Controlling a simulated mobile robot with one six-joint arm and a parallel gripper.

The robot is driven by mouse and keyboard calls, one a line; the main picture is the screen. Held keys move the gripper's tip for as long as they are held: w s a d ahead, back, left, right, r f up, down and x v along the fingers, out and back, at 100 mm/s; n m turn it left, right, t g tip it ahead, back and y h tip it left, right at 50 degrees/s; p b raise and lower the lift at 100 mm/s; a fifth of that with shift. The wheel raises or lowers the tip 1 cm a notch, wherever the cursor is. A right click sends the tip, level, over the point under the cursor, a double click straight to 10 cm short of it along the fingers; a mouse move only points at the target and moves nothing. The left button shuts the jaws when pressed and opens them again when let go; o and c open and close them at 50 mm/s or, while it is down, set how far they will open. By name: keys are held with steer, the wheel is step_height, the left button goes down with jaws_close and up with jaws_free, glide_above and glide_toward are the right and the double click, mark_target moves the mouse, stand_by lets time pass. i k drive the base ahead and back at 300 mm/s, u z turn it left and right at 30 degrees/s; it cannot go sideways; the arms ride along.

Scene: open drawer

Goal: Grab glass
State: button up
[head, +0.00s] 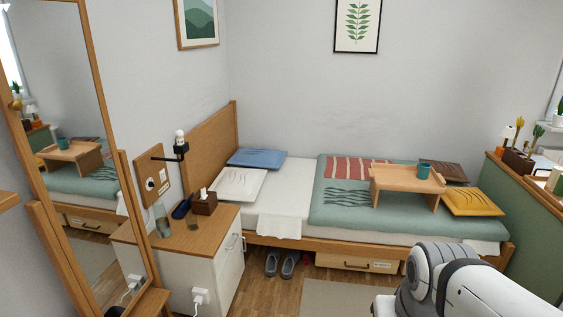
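A tall, greenish-grey, see-through vessel (161,215) stands upright on the wooden top of the white nightstand (204,226) in the head view, near the wall side. It looks like the glass, but it is small and its details are hard to tell. A teal cup (423,172) stands on the wooden bed tray (390,176). White and grey links of my arm show at the lower right, well apart from the nightstand. My gripper is not visible.
A tissue box (206,206) and a dark blue object (181,208) are beside the vessel. A tall mirror (75,150) stands at left. The bed (283,201) fills the back. Shoes (280,263) lie on the floor by the bed. Bare floor shows right of the nightstand.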

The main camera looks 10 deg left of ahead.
mark_target(192, 221)
steer(key=i, duration=2.7)
steer(key=u, duration=2.3)
steer(key=i, duration=1)
steer(key=z, duration=0.05)
